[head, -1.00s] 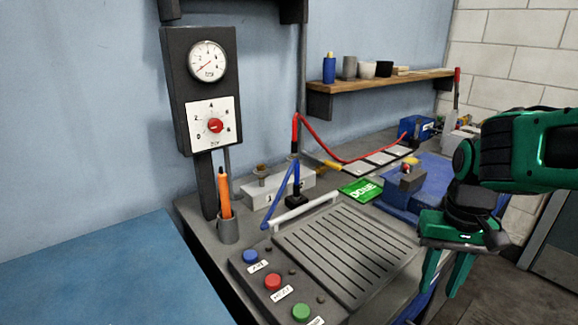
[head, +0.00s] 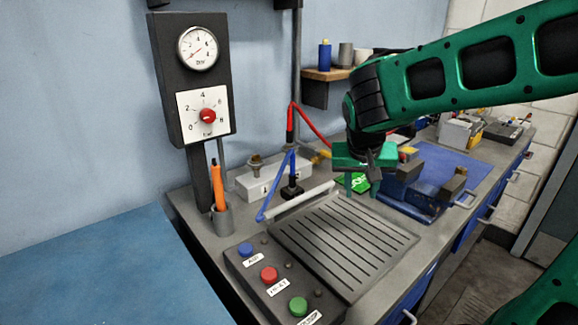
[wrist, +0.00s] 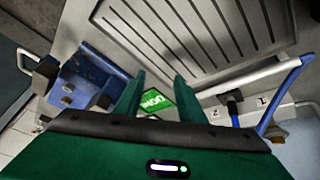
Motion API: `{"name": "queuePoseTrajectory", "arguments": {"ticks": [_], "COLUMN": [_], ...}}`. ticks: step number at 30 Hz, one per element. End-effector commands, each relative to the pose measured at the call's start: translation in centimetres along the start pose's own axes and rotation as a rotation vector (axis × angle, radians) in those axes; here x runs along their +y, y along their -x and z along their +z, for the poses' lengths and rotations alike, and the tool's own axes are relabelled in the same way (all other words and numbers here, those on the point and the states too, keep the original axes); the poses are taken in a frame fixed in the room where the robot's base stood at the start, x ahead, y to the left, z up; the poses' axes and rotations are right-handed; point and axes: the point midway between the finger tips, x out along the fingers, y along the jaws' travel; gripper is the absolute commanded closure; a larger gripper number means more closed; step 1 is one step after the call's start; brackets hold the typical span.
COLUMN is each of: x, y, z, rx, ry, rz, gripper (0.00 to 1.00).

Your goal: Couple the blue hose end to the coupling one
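The blue hose (head: 275,190) stands bent at the bench's left back, beside the grey-white block (head: 262,182); it also shows at the right of the wrist view (wrist: 283,92). One limb slopes down to the bench near the white bar. A black fitting (head: 292,191) sits at the foot of the bend; which part is the free end is unclear. The block carries a metal fitting (head: 255,162) and small labels too small to read surely. My gripper (head: 361,186) is open and empty, pointing down right of the hose; its fingers are spread in the wrist view (wrist: 158,95).
A slotted tray (head: 340,245) with a white bar (head: 300,201) lies in front. A green card (head: 350,183) lies beneath my gripper, with a blue vise (head: 412,190) to its right. A red hose (head: 312,122) rises behind. A button panel (head: 270,280) is front left.

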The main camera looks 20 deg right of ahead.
Motion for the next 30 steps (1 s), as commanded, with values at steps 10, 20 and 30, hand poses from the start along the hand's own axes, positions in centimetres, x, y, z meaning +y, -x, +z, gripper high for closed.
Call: {"name": "queuePoseTrajectory", "arguments": {"ticks": [10, 20, 30], "x": [-15.6, -17.8, -18.1], "y": [2.7, 2.3, -1.0], "z": [-4.3, -4.8, -5.7], "rx": [0.236, 0.267, 0.265], "ry": [0.039, 0.036, 0.035], "rz": [-0.119, -0.14, -0.138], "gripper": [0.64, 0.64, 0.64]}}
